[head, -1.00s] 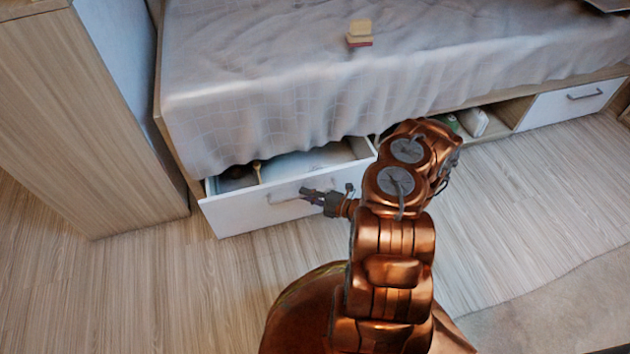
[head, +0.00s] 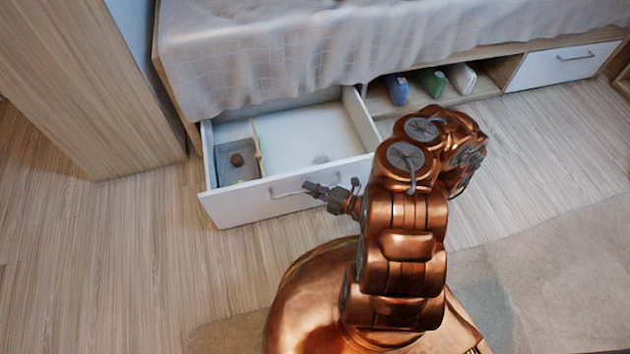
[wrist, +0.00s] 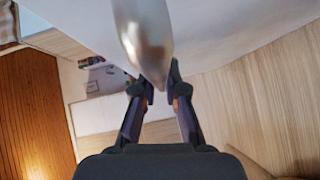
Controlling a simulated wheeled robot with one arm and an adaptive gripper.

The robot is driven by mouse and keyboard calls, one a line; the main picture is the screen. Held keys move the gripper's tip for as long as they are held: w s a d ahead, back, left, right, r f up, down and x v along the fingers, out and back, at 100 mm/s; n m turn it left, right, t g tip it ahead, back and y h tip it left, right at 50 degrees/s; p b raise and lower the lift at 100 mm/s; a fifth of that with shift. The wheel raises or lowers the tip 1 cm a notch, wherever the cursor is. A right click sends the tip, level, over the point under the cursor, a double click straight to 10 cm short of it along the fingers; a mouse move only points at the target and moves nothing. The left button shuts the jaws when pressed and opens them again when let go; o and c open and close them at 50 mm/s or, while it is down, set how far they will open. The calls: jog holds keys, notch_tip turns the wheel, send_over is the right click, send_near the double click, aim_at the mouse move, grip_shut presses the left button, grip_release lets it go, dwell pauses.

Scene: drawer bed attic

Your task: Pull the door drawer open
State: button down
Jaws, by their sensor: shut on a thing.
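The white drawer (head: 255,203) under the bed stands well open, pulled out toward me. A metal bar handle (head: 288,194) is on its front. My gripper (head: 312,188) is at the right part of that handle. In the wrist view, the fingertips of my gripper (wrist: 159,85) are closed on the handle (wrist: 142,35), which looks like a large shiny bar close to the camera. Inside the drawer are a grey tray with a small brown round thing (head: 237,159) and a thin yellowish stick-like thing (head: 257,150).
The bed (head: 270,45) with a pale cover is above the drawer. A wooden cabinet (head: 85,90) stands at the left. An open shelf to the right holds a blue thing (head: 396,88), a green thing (head: 432,80) and a white thing (head: 461,77). Another white drawer (head: 560,66) is shut.

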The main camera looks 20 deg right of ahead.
jog(key=shift+s+a, duration=0.15)
jog(key=shift+s, duration=0.25)
jog(key=c, duration=1.2)
grip_release()
jog(key=v, duration=1.2)
